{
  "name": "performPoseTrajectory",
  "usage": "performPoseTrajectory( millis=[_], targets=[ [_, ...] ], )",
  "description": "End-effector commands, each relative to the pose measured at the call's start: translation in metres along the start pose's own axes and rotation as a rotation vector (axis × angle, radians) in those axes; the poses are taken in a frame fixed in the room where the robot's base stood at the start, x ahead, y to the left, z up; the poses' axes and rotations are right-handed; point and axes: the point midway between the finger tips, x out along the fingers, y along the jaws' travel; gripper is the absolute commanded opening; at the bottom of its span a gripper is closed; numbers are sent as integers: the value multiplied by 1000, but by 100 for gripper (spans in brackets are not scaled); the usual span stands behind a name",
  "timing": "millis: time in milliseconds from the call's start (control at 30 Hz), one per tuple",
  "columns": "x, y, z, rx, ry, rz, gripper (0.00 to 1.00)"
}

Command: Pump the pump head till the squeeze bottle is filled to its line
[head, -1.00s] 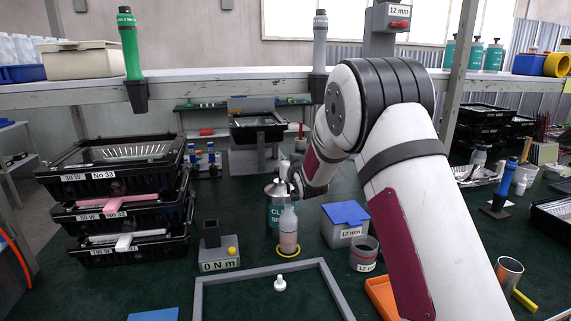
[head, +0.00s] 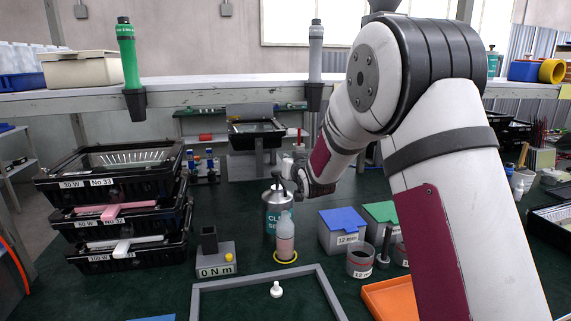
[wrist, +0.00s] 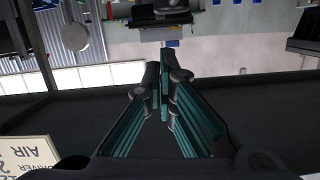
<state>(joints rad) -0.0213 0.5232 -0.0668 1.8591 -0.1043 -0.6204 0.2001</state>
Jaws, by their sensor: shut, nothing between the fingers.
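The pump bottle (head: 271,214), silver-topped with a teal label, stands on the green bench in the head view. Its dark pump head (head: 277,186) shows at the top. The clear squeeze bottle (head: 286,243) stands upright just in front of it, on a yellow ring (head: 286,262). Pink liquid fills much of its body; I cannot make out the fill line. My gripper (head: 299,178) is just right of the pump head, partly hidden by my wrist; I cannot tell if they touch. In the wrist view my gripper (wrist: 160,72) has its fingers together with nothing between them.
A small white nozzle piece (head: 277,290) stands inside a grey frame (head: 262,275) in front. Black stacked trays (head: 110,178) stand left, a "0 N m" block (head: 213,262) nearer. Blue-lidded (head: 342,218) and green-lidded (head: 381,211) boxes and a grey cup (head: 360,260) stand right.

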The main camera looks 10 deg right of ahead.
Motion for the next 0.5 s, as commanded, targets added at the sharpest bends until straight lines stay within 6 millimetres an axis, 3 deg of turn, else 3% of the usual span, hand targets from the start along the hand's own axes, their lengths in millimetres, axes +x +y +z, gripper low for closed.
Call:
performPoseTrajectory(
  millis=[200,500],
  targets=[
    [-36,0,-1,0,2,-1,0],
    [-49,0,-1,0,2,-1,0]
  ],
)
